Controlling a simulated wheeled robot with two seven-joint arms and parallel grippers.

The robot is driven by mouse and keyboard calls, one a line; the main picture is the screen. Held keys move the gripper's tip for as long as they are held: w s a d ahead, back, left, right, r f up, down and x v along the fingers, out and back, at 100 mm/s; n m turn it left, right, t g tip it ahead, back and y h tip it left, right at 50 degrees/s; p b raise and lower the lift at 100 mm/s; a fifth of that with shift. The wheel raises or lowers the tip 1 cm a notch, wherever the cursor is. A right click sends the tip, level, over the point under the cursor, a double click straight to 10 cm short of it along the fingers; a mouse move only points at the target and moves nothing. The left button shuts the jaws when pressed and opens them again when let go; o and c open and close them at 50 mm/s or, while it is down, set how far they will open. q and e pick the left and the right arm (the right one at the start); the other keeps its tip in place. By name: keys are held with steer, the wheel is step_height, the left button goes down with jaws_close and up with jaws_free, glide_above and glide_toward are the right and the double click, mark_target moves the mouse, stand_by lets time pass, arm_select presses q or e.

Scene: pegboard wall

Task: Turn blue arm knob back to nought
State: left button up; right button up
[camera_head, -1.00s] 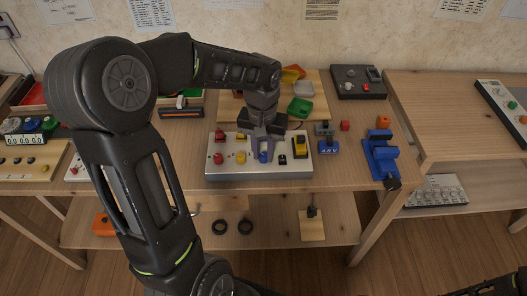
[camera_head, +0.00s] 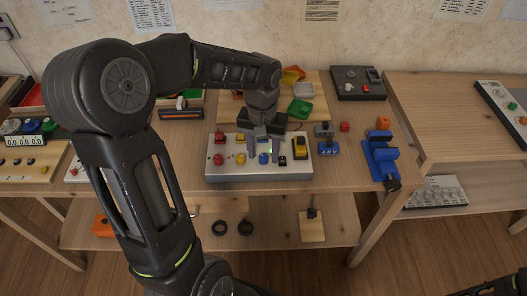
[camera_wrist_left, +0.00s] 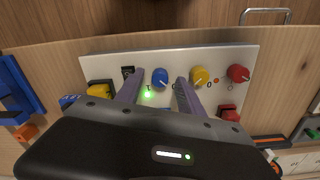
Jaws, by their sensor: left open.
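The white control box (camera_head: 225,171) lies on the table in the head view, with red, yellow and blue knobs along its near edge. The blue knob (camera_head: 263,159) is right of the yellow knob (camera_head: 240,159). My left gripper (camera_head: 263,153) is above the box, open, its fingers on either side of the blue knob. In the left wrist view, the blue knob (camera_wrist_left: 160,77) shows between the fingertips of the left gripper (camera_wrist_left: 158,82), with gaps on both sides. Its white pointer line slants to the lower right. A green light (camera_wrist_left: 148,94) glows beside it. My right gripper is not visible.
The box also carries a yellow switch (camera_head: 300,147) and a black switch (camera_head: 282,161). A blue clamp-like block (camera_head: 380,157) stands right of it. A green tray (camera_head: 300,108) and a dark box (camera_head: 358,83) are behind. Table in front of the box is clear.

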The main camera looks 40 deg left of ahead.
mark_target(263, 156)
arm_select(q)
step_height(263, 156, up, 7)
steer(key=shift+r, duration=0.2)
stand_by(0.6)
